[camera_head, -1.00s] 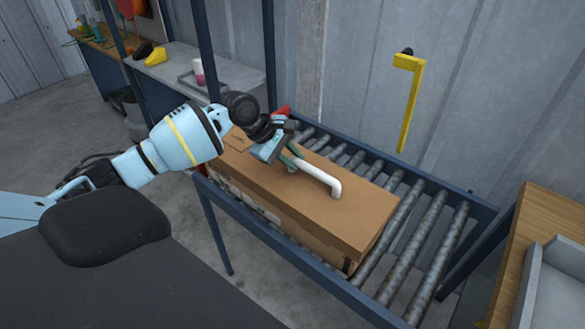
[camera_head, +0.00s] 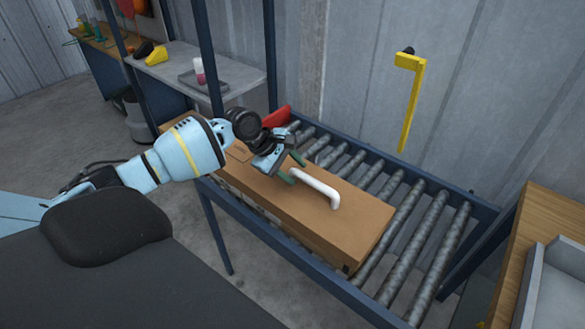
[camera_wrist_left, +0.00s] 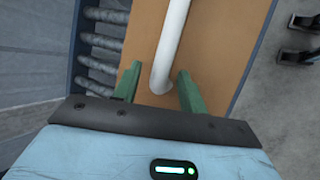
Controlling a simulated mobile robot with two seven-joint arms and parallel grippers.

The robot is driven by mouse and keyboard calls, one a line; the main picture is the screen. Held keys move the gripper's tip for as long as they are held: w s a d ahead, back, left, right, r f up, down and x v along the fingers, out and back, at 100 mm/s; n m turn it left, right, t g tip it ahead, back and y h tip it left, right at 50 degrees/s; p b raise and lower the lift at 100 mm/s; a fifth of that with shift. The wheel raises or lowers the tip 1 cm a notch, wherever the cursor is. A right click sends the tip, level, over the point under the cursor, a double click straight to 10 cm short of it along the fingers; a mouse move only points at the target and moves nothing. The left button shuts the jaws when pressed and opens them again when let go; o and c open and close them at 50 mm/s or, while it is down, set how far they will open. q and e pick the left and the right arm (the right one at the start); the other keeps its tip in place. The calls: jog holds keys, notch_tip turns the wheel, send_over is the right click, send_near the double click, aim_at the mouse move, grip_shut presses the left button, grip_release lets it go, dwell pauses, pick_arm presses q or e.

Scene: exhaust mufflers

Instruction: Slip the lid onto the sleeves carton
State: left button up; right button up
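The brown cardboard lid (camera_head: 345,222) with a white bar handle (camera_head: 322,188) sits down over the sleeves carton on the roller conveyor. Its sides hide nearly all of the carton, and it looks about level. My left gripper (camera_head: 292,170) is above the lid at the handle's near-left end. In the left wrist view its two green fingers (camera_wrist_left: 160,70) stand apart on either side of the white handle (camera_wrist_left: 174,40), with gaps showing. The lid's top (camera_wrist_left: 217,50) lies just beneath them. My right gripper is out of view.
Bare rollers (camera_head: 425,235) lie right of the carton, inside a blue conveyor frame (camera_head: 455,185). A red part (camera_head: 279,116) stands at the back. A yellow bracket (camera_head: 412,95) hangs on the wall. A wooden bench with a grey tray (camera_head: 560,290) is at right.

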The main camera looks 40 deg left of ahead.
pick_arm(q)
jog(key=shift+r, duration=0.1)
jog(key=shift+r, duration=0.25)
jog(key=p+v, duration=0.1)
jog(key=v, duration=1.1)
